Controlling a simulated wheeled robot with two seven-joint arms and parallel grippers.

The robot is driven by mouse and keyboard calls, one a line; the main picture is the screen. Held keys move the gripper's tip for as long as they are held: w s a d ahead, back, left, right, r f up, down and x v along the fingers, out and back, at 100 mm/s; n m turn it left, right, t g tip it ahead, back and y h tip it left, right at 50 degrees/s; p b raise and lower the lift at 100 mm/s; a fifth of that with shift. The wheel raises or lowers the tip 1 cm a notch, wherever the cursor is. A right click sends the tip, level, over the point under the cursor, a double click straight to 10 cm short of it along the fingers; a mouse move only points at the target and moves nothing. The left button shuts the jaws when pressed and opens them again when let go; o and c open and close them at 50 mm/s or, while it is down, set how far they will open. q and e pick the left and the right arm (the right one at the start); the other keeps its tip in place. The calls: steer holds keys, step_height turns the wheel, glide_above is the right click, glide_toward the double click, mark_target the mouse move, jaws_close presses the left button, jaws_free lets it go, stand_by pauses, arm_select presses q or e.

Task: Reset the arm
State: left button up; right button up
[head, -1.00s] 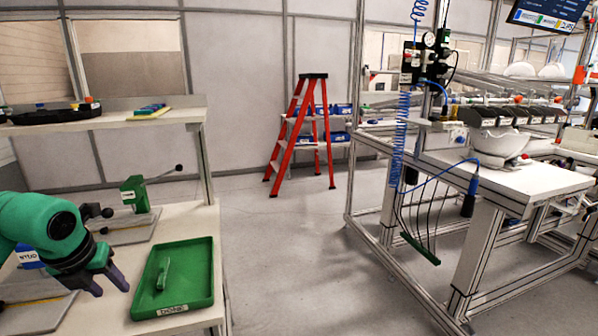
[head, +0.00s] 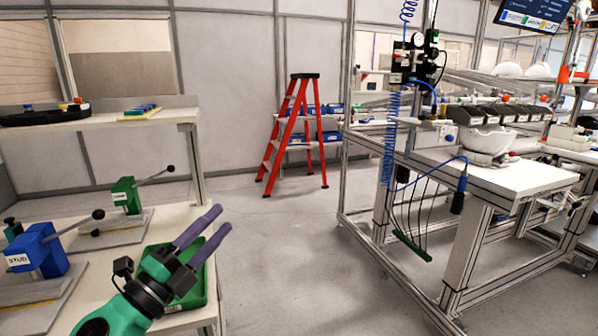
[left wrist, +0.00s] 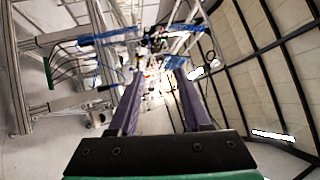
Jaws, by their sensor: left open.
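My left gripper (head: 218,227) has two purple fingers and a green arm that comes in from the bottom left of the head view. It is in the air at the right edge of the left workbench (head: 95,285), in front of the green tray (head: 190,303). The fingers are apart with nothing between them. In the left wrist view the gripper (left wrist: 166,80) also shows spread and empty, pointing into open room. The gripper and arm hide most of the tray. My right gripper does not show.
A blue fixture marked STUD (head: 40,252) and a green lever fixture (head: 127,195) stand on the left bench. A red stepladder (head: 293,135) stands at the back. A white helmet shell (head: 487,140) rests on the right workstation (head: 510,180). The floor between the benches is clear.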

arm_select(q)
steer(key=a+f+n+y, duration=0.9)
steer(key=a+n+y, duration=0.3)
steer(key=n, duration=0.4)
steer(key=s+a+f+n+g+y, duration=0.1)
steer(key=s+f+n+g, duration=0.15)
steer(key=f, duration=0.45)
steer(key=s+a+f+n+g+y, duration=0.1)
steer(key=s+f+n+g+y, duration=0.15)
steer(key=f, duration=0.35)
steer(key=s+d+f+n+g+h, duration=0.1)
steer(key=s+d+f+g+h, duration=0.15)
steer(key=s+f+g, duration=0.35)
steer(key=s+d+f+n+g+h, duration=0.1)
steer(key=s+d+f+g, duration=0.25)
steer(key=s+f, duration=0.5)
step_height(320, 180, down, 18)
steer(key=s+g+p, duration=0.2)
steer(key=p, duration=0.1)
steer(key=s+a+f+g+p, duration=0.1)
steer(key=s+a+f+p, duration=0.1)
steer(key=s+f, duration=1.2)
steer(key=s+a, duration=0.1)
steer(key=s, duration=0.3)
steer(key=shift+m+p, duration=0.3)
steer(key=shift+p, duration=0.05)
